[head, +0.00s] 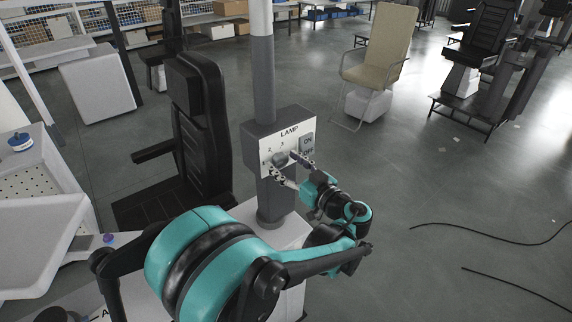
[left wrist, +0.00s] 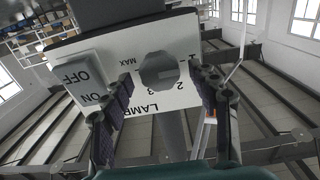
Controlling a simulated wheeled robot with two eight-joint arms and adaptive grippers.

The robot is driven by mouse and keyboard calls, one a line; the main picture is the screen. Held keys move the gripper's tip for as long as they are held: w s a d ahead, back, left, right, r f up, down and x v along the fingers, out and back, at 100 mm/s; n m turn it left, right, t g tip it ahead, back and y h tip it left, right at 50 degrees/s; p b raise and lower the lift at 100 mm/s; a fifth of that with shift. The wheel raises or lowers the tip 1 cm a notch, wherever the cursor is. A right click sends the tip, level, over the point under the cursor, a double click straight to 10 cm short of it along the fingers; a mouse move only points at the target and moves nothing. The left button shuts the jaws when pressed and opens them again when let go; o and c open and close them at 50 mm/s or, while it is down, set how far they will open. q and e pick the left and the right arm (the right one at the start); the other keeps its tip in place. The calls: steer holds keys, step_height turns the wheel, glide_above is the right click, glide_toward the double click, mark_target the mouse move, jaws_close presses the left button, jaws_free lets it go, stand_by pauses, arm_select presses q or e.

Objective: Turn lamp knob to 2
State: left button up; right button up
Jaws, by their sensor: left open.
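The lamp panel (head: 270,144), white with the word LAMP, sits on a grey box on the lift column. Its grey round knob (head: 281,158) is at the panel's middle; it also shows in the left wrist view (left wrist: 159,71), upside down, with 1, 2, 3 and MAX around it. I cannot tell which mark the knob points to. My left gripper (head: 287,165) is open in front of the panel. In the left wrist view its fingers (left wrist: 162,80) stand on either side of the knob, with gaps visible. My right gripper is not in view.
An ON/OFF switch (head: 307,149) is on the panel's right, close to one finger. A black chair (head: 205,120) stands left of the column. A beige chair (head: 383,55) stands behind. Cables (head: 490,235) lie on the otherwise open floor to the right.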

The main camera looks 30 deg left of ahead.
arm_select(q)
steer(key=c, duration=1.1)
steer(key=shift+m, duration=0.3)
steer(key=m, duration=0.5)
steer(key=shift+w, duration=0.15)
steer(key=m, duration=0.6)
steer(key=shift+f, duration=0.1)
steer(key=shift+m, duration=0.3)
